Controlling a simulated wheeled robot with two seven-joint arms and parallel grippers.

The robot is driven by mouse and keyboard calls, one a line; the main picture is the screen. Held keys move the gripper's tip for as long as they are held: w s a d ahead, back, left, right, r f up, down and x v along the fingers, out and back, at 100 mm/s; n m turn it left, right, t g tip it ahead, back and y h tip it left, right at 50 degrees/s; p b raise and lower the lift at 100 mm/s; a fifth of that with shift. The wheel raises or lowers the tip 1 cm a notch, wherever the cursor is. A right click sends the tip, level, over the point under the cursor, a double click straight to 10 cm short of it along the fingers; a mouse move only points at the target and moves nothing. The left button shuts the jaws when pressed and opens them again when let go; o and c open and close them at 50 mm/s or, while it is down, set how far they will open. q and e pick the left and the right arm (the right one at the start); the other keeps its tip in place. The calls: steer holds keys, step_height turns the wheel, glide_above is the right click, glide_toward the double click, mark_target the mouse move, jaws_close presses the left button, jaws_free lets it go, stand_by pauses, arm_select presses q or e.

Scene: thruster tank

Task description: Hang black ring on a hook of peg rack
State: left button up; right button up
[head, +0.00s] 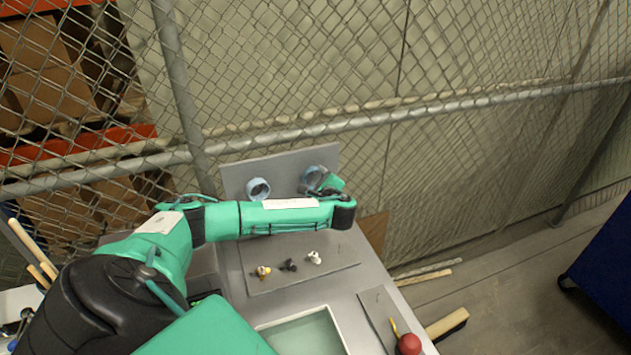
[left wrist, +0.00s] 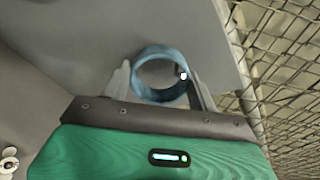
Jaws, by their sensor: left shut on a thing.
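I see no ring that is clearly black. A pale blue ring (head: 258,188) is at the upright grey panel (head: 240,172) at the back of the table. A small white dot shows at the ring's right side. I cannot tell whether the ring touches the panel, and no rack hook is clear. My right gripper is not in view.
Small gold (head: 263,272), black (head: 288,265) and white (head: 314,257) parts sit on a grey plate below my left arm. A white-rimmed tray (head: 342,335) and a red-knobbed tool (head: 408,344) are at the front. A chain-link fence (head: 330,122) stands close behind.

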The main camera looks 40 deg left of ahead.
arm_select(q)
steer(key=o, duration=1)
steer(key=shift+f, duration=0.1)
steer(key=shift+o, duration=0.2)
steer(key=b+v, duration=0.4)
steer(key=v, duration=0.9)
steer(key=shift+d+b, duration=0.35)
steer(key=shift+b, duration=0.05)
steer(key=shift+s, duration=0.15)
